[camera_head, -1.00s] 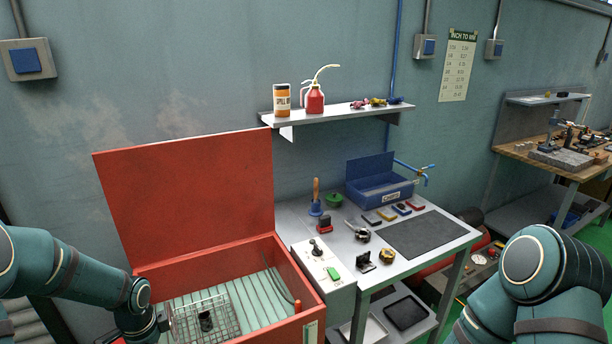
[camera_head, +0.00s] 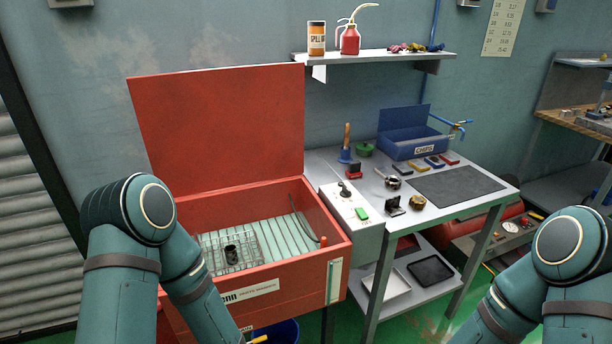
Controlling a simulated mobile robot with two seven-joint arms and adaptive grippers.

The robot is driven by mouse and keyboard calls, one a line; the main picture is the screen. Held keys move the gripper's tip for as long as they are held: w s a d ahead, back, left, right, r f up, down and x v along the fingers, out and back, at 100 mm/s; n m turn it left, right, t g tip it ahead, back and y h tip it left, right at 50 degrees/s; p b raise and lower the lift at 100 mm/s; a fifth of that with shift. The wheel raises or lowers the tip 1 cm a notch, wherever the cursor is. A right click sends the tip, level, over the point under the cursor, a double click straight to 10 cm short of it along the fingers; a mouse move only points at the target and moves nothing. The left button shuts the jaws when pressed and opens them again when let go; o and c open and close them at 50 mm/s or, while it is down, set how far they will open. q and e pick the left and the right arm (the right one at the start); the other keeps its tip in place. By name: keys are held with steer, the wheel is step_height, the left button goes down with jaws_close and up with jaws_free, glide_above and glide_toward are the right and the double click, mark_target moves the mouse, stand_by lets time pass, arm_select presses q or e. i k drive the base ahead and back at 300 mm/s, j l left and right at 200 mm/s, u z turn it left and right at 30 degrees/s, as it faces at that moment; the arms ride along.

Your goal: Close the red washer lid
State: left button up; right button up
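The red washer lid (camera_head: 222,128) stands open, raised nearly upright behind the red washer (camera_head: 338,266) at the left centre. Inside the washer are a ribbed pale floor, a wire basket (camera_head: 212,254) and a small dark part (camera_head: 231,254) in the basket. My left arm is in front of the washer's left side and hides part of its front. Its forearm points down, and the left gripper cannot be made out in the picture. My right arm is at the lower right, and its gripper is outside the picture.
A wall shelf (camera_head: 385,60) hangs above the bench. A blue bucket (camera_head: 283,331) stands on the floor below the washer.

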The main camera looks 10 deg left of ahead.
mark_target(203, 131)
steer(key=j+z, duration=0.15)
steer(key=j, duration=0.6)
steer(key=j+z, duration=0.2)
steer(key=j, duration=0.55)
steer(key=k+j+z, duration=0.15)
steer(key=j, duration=0.6)
